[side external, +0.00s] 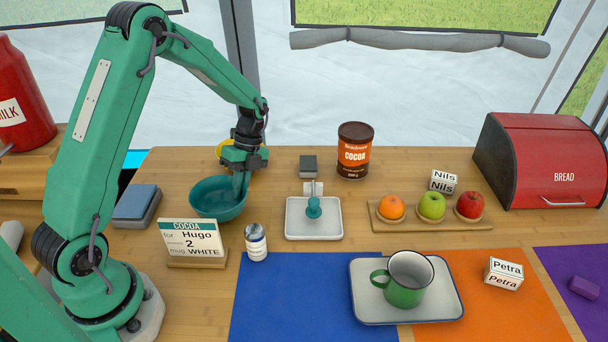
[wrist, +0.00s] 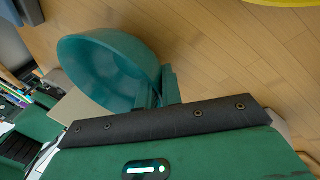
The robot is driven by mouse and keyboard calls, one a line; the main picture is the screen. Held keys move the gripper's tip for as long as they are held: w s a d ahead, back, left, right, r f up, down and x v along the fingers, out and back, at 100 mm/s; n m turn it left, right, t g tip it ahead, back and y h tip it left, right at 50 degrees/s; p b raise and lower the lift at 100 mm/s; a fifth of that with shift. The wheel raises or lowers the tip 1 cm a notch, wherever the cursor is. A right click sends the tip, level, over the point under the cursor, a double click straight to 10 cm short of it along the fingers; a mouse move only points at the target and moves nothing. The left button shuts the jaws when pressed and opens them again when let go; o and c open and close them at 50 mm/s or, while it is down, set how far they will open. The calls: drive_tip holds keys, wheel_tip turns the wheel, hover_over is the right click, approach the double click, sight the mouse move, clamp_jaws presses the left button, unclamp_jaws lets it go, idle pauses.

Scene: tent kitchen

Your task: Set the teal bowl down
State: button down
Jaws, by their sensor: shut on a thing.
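The teal bowl (side external: 213,202) is at the left of the wooden table in the side view, its opening facing up. It is empty as far as I can see. My gripper (side external: 241,184) points down and is shut on the bowl's right rim. In the wrist view the teal bowl (wrist: 100,70) lies left of the fingers, with its wall between the fingers of my gripper (wrist: 162,92). I cannot tell whether the bowl's base touches the table or is slightly above it.
A yellow item (side external: 228,147) is partly hidden behind my gripper. A scale (side external: 299,228), a cocoa order card (side external: 192,240), a small jar (side external: 256,243) and a blue-grey block (side external: 135,206) stand around the bowl. A green mug (side external: 404,290) on a tray (side external: 444,305) is farther right.

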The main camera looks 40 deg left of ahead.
drive_tip(key=shift+f, duration=0.45)
drive_tip(key=shift+f, duration=0.1)
drive_tip(key=c, duration=1.6)
unclamp_jaws()
drive_tip(key=shift+o, duration=0.2)
drive_tip(key=v, duration=1.2)
drive_tip(key=shift+r, duration=0.2)
